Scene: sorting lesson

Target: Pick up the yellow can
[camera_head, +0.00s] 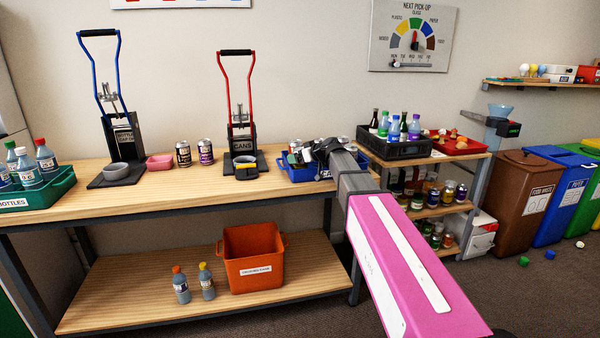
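My arm reaches in from the lower right, and my gripper (318,150) is over the blue tray (292,172) at the right end of the workbench. Cans sit in this tray, mostly hidden by the gripper and wrist. A small part of one pale can (295,146) shows left of the gripper. No clearly yellow can is visible in the tray. The fingers are dark and small here, so I cannot tell whether they are open or hold anything. Left of the can press, a dark can (183,154) and a purple can (206,151) stand upright on the bench.
A red-handled can press (241,142) stands just left of the blue tray. A black crate of bottles (396,150) and a red tray (455,146) are to the right. Shelves below hold several jars and cans. An orange bin (253,262) stands on the lower shelf.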

